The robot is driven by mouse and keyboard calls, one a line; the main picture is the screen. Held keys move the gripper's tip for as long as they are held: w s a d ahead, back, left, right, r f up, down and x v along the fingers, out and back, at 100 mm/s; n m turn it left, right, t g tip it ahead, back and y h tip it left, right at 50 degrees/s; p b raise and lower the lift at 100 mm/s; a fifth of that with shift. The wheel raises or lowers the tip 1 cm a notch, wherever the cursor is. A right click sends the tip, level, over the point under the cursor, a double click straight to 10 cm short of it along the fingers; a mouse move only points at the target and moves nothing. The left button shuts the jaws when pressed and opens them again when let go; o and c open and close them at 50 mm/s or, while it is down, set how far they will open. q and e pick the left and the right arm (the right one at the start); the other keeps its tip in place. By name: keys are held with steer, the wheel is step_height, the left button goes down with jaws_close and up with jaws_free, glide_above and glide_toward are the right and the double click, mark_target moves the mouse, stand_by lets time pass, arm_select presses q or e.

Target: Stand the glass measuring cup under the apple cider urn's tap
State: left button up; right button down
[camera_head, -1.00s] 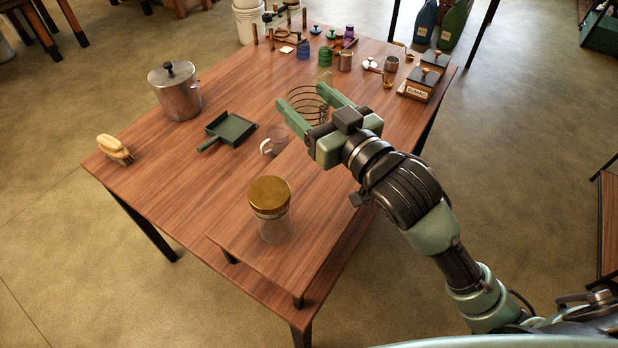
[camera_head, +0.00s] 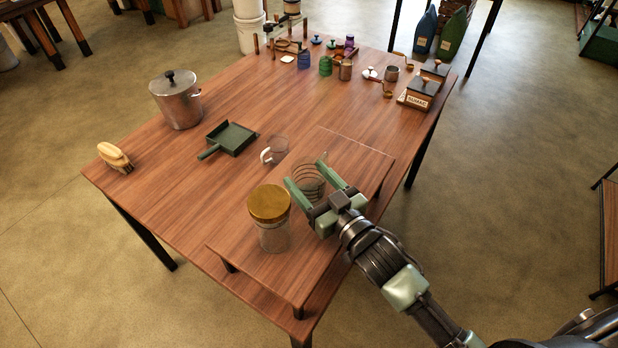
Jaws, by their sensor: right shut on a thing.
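My right gripper (camera_head: 304,172) is shut on a clear glass vessel with dark rings (camera_head: 310,184), which I take to be the glass measuring cup. It looks upright, over the low wooden riser (camera_head: 345,155); I cannot tell whether it touches the board. A clear glass jar with a gold-brown lid (camera_head: 269,203) stands on the riser just left of my gripper; it is likely the apple cider urn. Its tap does not show and may be on a hidden side. My left gripper is not in view.
A clear glass mug with a white handle (camera_head: 275,150) stands behind the riser. A green dustpan (camera_head: 233,138), a brush (camera_head: 114,157) and a lidded metal pot (camera_head: 176,102) are on the left. Small jars, tins and boxes (camera_head: 422,92) crowd the far end.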

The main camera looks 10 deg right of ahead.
steer(key=shift+f, duration=0.15)
steer(key=shift+c, duration=1.4)
jaws_free()
